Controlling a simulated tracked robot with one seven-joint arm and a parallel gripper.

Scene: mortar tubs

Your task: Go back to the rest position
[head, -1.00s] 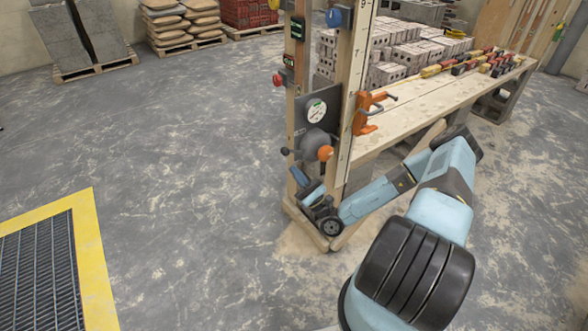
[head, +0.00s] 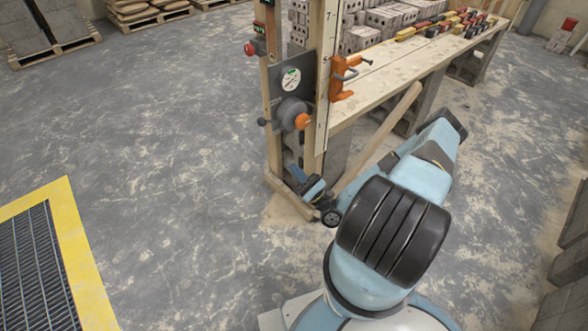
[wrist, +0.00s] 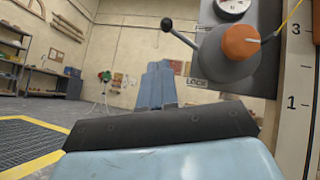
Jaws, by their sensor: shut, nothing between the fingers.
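My gripper (wrist: 158,68) shows in the wrist view as blue fingers pressed together beyond a dark band, with nothing between them. In the head view, the end of my arm (head: 313,188) is low at the foot of the wooden post frame, partly hidden. I cannot tell whether it touches the frame. In the wrist view, a grey unit with an orange knob (wrist: 242,43) and a black-tipped lever is close by, right of my fingers. The same orange knob (head: 302,121) is above my arm's end in the head view.
Grey blocks (head: 568,260) stand at the right edge. A yellow-edged floor grate (head: 72,235) is at left; floor between is clear.

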